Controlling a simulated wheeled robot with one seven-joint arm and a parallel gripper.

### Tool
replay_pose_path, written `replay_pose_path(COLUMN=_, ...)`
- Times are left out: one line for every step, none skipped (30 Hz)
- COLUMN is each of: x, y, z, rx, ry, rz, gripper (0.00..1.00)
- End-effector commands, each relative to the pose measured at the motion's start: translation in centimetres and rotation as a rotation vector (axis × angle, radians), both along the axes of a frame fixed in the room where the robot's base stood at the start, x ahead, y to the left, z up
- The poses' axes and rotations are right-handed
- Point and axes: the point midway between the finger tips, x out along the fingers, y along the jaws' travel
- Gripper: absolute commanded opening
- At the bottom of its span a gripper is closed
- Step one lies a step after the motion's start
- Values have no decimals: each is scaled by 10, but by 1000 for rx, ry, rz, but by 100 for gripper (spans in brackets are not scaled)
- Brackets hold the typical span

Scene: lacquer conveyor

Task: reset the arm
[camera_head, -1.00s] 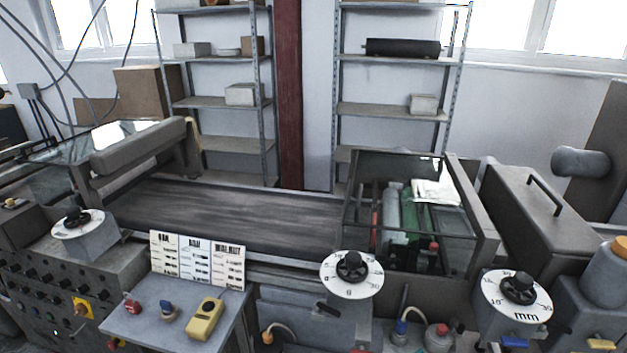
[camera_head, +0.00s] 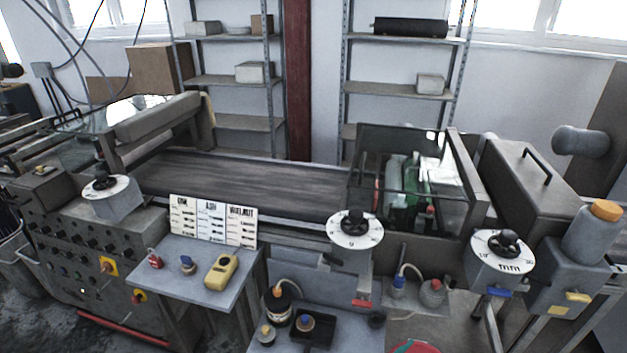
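My arm and gripper do not show in the head view. The lacquer conveyor (camera_head: 250,184) runs across the middle, its dark belt bare between a grey roller housing (camera_head: 155,117) at the left and a glass-sided box (camera_head: 408,140) at the right. A white dial (camera_head: 355,242) with a black knob stands at the front middle. A second dial (camera_head: 110,192) is at the left and a third dial (camera_head: 485,240), marked mm, is at the right.
A small shelf (camera_head: 195,254) holds a yellow device (camera_head: 221,272) and red and blue knobs, with cards (camera_head: 213,220) behind. A lower tray (camera_head: 262,330) holds bottles. A control panel (camera_head: 85,265) stands at the left. Metal shelving (camera_head: 400,92) stands behind. Floor shows at the lower left.

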Motion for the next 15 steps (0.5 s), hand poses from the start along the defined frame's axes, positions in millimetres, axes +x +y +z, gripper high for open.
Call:
replay_pose_path(x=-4, y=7, z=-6, rx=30, ry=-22, rz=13, gripper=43)
replay_pose_path(x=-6, y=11, z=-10, rx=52, ry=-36, rz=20, gripper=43)
replay_pose_path(x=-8, y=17, z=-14, rx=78, ry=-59, rz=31, gripper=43)
replay_pose_path(x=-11, y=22, z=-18, rx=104, ry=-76, rz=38, gripper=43)
replay_pose_path(x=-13, y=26, z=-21, rx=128, ry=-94, rz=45, gripper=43)
replay_pose_path(x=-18, y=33, z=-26, rx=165, ry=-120, rz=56, gripper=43)
replay_pose_path(x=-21, y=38, z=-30, rx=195, ry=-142, rz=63, gripper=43)
replay_pose_path(x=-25, y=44, z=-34, rx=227, ry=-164, rz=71, gripper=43)
replay_pose_path(x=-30, y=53, z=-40, rx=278, ry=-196, rz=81, gripper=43)
replay_pose_path(x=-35, y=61, z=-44, rx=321, ry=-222, rz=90, gripper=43)
replay_pose_path(x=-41, y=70, z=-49, rx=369, ry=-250, rz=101, gripper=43)
replay_pose_path(x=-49, y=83, z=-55, rx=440, ry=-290, rz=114, gripper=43)
replay_pose_path(x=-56, y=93, z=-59, rx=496, ry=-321, rz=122, gripper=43)
replay_pose_path(x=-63, y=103, z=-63, rx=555, ry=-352, rz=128, gripper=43)
replay_pose_path(x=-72, y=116, z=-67, rx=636, ry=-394, rz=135, gripper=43)
